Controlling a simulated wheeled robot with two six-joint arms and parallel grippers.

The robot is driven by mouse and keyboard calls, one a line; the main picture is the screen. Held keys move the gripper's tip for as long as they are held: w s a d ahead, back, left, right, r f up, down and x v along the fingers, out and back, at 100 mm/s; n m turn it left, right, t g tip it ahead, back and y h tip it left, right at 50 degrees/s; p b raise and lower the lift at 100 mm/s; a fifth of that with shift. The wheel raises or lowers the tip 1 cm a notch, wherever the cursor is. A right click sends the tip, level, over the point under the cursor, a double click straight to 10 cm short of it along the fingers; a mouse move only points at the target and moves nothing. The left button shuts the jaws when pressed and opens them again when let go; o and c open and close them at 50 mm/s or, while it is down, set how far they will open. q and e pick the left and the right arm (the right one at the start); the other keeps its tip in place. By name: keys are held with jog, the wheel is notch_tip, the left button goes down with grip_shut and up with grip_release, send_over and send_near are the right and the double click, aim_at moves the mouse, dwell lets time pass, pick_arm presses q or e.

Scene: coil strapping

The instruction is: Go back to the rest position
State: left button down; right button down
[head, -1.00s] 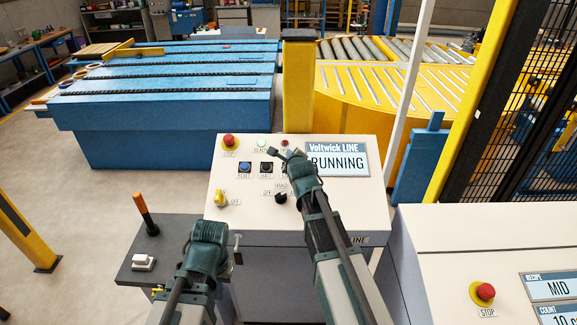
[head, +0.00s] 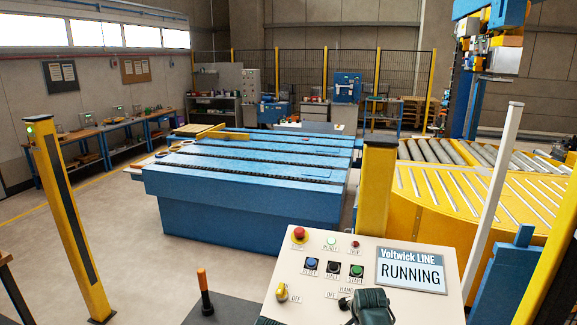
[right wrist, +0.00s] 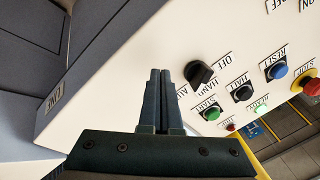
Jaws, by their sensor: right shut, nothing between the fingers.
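The white control panel (head: 330,270) shows at the bottom of the head view, with its screen (head: 410,270) reading RUNNING. My right gripper (right wrist: 160,75) is shut and empty in the right wrist view, its fingers together over the panel face near the black selector knob (right wrist: 199,73). The green start button (right wrist: 211,113) is right of the fingertips, apart from them.
A blue slatted conveyor (head: 245,200) stands behind the panel. A yellow roller table (head: 450,200) is at the right, with a white post (head: 490,205) before it. A yellow post (head: 68,220) stands at the left. An orange-handled lever (head: 204,290) is left of the panel.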

jog(key=s+a+f+n+g, duration=0.1)
jog(key=s+f+n+g, duration=0.15)
jog(key=s+n, duration=0.4)
jog(key=s+a+f+n+g, duration=0.1)
jog(key=s+a+n+g, duration=0.15)
jog(key=s+n, duration=0.35)
jog(key=s+a+f+n+g+b, duration=0.1)
jog(key=s+a+f+n+b, duration=0.2)
jog(key=s+a+f+b, duration=0.3)
jog(key=shift+s+a+f+b, duration=0.25)
jog(key=shift+s+a+b, duration=0.35)
jog(key=shift+a, duration=1.5)
jog(key=shift+s, duration=0.1)
